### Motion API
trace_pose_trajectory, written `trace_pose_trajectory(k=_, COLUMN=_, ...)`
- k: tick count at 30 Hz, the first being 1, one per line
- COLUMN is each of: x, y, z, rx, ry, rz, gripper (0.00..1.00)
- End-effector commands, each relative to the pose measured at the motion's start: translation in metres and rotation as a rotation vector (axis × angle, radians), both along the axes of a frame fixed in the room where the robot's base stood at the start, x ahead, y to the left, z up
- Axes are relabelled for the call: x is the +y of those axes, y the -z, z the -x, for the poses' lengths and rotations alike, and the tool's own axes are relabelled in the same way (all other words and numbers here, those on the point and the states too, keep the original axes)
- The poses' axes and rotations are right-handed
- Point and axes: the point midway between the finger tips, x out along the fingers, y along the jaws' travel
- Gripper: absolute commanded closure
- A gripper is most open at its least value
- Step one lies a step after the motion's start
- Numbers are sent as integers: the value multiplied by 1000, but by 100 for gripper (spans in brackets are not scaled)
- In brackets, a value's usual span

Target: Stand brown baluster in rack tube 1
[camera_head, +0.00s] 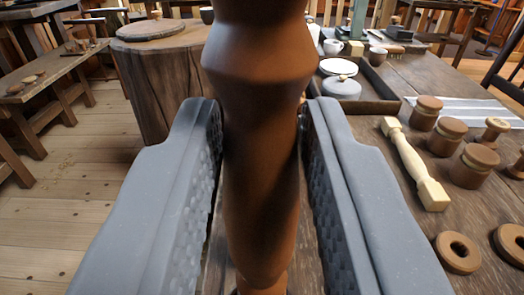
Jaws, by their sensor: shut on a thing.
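The brown baluster (260,150) stands upright in the middle of the view, large and close. Its top runs out of the frame and its lower end reaches the bottom edge. My gripper (262,165) is shut on it, with one grey padded finger on each side of its swelling body. I cannot tell whether its foot touches anything. No rack tube can be made out for certain; the baluster and the fingers hide much of the table just below.
On the wooden table at right lie a pale baluster (412,165), several lidded brown jars (447,136) and a brown ring (457,252).

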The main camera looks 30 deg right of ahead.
Motion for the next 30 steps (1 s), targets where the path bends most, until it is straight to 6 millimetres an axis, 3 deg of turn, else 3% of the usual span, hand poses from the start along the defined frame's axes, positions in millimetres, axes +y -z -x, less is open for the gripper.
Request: trace_pose_trajectory(k=30, x=1, y=5, z=0, rx=-1, ry=0, rz=1, gripper=100)
